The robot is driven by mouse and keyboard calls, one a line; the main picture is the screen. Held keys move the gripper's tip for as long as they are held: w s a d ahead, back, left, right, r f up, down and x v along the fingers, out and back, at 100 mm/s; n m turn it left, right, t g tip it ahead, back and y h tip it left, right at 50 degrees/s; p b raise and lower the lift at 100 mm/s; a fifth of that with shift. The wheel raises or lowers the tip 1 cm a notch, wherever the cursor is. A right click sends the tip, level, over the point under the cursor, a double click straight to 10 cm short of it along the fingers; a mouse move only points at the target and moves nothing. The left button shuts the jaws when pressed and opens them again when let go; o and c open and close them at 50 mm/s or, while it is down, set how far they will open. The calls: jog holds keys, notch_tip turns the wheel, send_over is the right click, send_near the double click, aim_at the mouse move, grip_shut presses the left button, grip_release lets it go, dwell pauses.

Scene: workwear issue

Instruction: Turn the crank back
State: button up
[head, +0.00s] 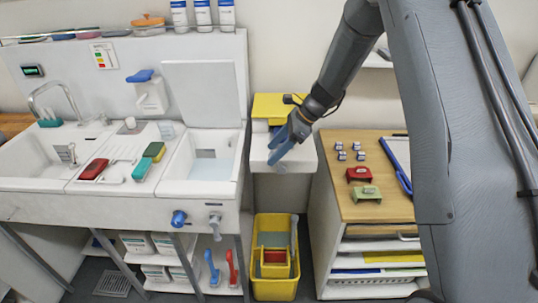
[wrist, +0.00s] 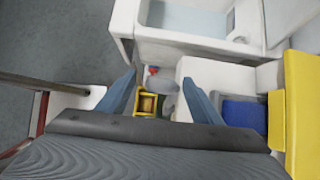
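Two fittings stick out of the front of the white sink unit (head: 120,200) in the head view: a blue knob (head: 179,218) and a grey lever-like handle (head: 215,222). The grey handle hangs downward and looks most like the crank, but I cannot be sure. My gripper (head: 280,157) is up and to the right of both, apart from them, over a white ledge. In the wrist view my gripper (wrist: 159,76) has its two blue-grey fingers spread, with no held object visible. A small grey rounded shape (wrist: 167,84) shows between them; I cannot tell what it is.
A yellow bin (head: 275,285) stands on the floor below my gripper. A wooden-topped cabinet (head: 352,210) with small red and green items is to the right. A yellow stack (head: 275,105) sits behind my gripper. A blue and a red brush (head: 231,268) stand beneath the sink.

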jog(key=shift+v, duration=0.95)
